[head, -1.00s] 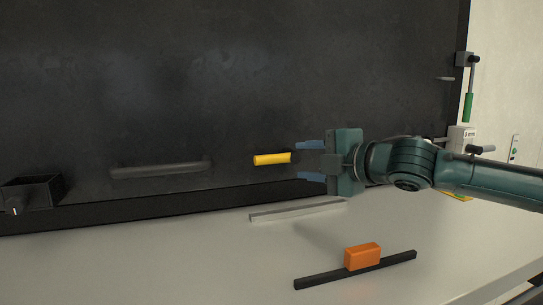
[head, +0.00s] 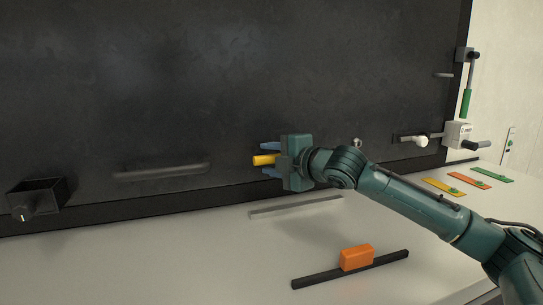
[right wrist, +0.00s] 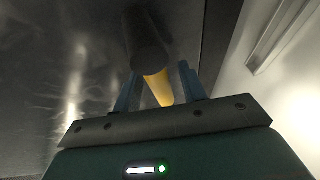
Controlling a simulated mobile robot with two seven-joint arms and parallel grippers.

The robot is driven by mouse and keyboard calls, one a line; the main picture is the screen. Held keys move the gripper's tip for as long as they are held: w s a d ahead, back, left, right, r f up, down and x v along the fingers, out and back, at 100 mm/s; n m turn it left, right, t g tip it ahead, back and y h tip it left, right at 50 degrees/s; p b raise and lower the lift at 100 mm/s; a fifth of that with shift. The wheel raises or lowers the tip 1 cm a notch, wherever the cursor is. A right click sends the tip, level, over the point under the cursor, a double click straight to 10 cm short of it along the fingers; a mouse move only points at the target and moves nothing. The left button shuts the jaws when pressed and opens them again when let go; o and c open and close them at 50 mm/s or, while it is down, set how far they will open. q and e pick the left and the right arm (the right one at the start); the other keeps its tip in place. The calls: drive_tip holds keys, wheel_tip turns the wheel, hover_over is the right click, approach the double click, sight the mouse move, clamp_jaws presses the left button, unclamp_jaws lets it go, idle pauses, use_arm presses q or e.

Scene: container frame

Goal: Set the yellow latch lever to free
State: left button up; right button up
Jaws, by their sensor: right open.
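The yellow latch lever (head: 263,160) sticks out sideways low on the dark panel, its grip pointing left in the head view. My right gripper (head: 268,160) is open, with one blue finger above the lever and one below it. The gripper body covers the right part of the lever. In the right wrist view the yellow lever (right wrist: 158,88) lies between the two blue fingers (right wrist: 158,92), with a dark round end beyond it. I cannot tell whether the fingers touch it. My left gripper is not in view.
A dark bar handle (head: 162,170) and a black box with a knob (head: 38,198) are to the left on the panel. An orange block (head: 356,257) sits on a black rail below. A green-handled lever (head: 466,103) and colored plates (head: 470,183) are at right.

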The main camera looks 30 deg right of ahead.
clamp_jaws()
idle(0.5)
